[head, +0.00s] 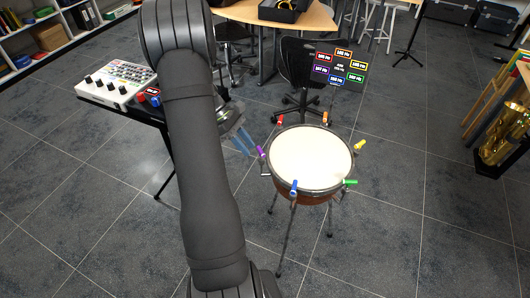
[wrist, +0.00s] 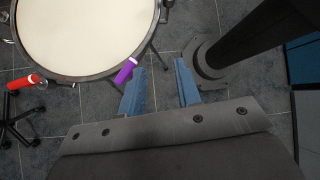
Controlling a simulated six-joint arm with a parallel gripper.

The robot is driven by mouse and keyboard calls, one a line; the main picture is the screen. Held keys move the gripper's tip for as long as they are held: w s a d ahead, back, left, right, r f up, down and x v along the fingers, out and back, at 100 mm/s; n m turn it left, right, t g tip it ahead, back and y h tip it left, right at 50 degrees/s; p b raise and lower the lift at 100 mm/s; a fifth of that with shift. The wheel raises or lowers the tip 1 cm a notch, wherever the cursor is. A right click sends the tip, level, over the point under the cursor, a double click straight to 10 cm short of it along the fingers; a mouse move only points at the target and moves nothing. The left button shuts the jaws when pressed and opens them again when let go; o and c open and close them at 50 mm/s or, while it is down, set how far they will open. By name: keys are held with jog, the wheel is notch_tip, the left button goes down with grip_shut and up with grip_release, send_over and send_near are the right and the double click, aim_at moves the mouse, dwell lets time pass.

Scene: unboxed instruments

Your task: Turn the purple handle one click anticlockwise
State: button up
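The purple handle (head: 261,151) sits on the left rim of the drum (head: 311,158). In the wrist view the purple handle (wrist: 126,70) juts from the lower edge of the drum rim (wrist: 90,77), tilted up to the right. My gripper (head: 240,141) is just left of the handle in the head view. In the wrist view my gripper (wrist: 160,85) has its two blue fingers apart with nothing between them. The handle lies just beyond the tip of the left finger, outside the gap. I cannot tell whether they touch.
Red (head: 281,119), orange (head: 325,117), yellow (head: 360,145), green (head: 350,182) and blue (head: 294,187) handles stand around the rim. A sign with coloured labels (head: 340,67) stands behind the drum. A mixer (head: 117,82) is on a table at left.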

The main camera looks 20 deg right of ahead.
aim_at(261, 154)
jog(key=w+a+f+n+t+h, duration=0.3)
jog(key=a+f+n+t+h, duration=0.25)
jog(key=a+f+h, duration=0.6)
jog(key=s+d+r+h, duration=0.1)
jog(key=s+d+r, duration=0.1)
jog(key=d, duration=1.7)
jog(key=shift+g, duration=0.25)
grip_shut()
